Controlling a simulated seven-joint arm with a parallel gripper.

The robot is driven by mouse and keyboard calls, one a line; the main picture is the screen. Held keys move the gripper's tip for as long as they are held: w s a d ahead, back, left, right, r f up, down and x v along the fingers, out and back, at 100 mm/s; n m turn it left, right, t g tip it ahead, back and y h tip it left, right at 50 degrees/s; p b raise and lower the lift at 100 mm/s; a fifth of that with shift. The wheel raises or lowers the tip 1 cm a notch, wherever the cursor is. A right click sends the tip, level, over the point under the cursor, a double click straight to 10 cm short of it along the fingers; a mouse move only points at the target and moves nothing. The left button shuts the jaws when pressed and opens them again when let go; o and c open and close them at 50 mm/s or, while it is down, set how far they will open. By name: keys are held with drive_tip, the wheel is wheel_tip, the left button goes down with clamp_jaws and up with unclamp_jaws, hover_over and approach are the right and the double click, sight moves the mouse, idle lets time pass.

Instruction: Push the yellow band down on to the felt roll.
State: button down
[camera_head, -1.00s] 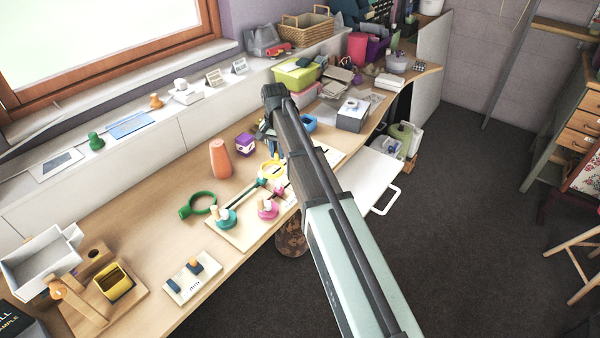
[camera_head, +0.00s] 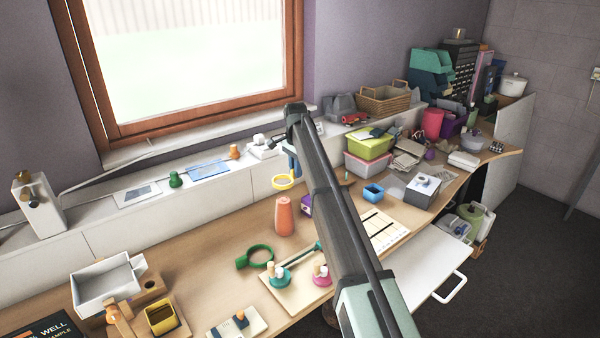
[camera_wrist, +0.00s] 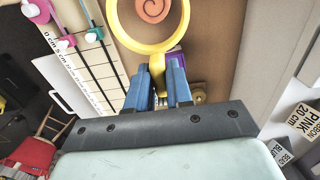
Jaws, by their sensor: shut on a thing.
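The yellow band (camera_head: 284,188) is a ring with a short handle. My gripper (camera_head: 294,165) is shut on that handle. In the wrist view the blue fingers (camera_wrist: 159,80) grip the handle below the yellow ring (camera_wrist: 150,47). The felt roll (camera_head: 283,217) is coral, upright and tapered, on the desk. The ring hangs just above its top in the head view, with a small gap seeming to show. In the wrist view the roll's spiral top (camera_wrist: 153,9) shows through the ring, towards the upper picture edge. The ring's far side is cut off there.
A green ring (camera_head: 258,257) lies left of the roll. A purple box (camera_head: 306,206) stands close on its right. A board with teal and pink pegs (camera_head: 297,292) is in front. The window ledge (camera_head: 130,222) runs behind.

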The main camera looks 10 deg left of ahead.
wheel_tip(320, 180, down, 6)
idle(0.7)
wheel_tip(320, 180, down, 7)
idle(3.8)
drive_tip(key=c, duration=0.9)
unclamp_jaws()
drive_tip(key=shift+c, duration=0.2)
wheel_tip(320, 180, up, 14)
drive_tip(key=shift+f, duration=0.15)
drive_tip(key=shift+s+d+f, duration=0.1)
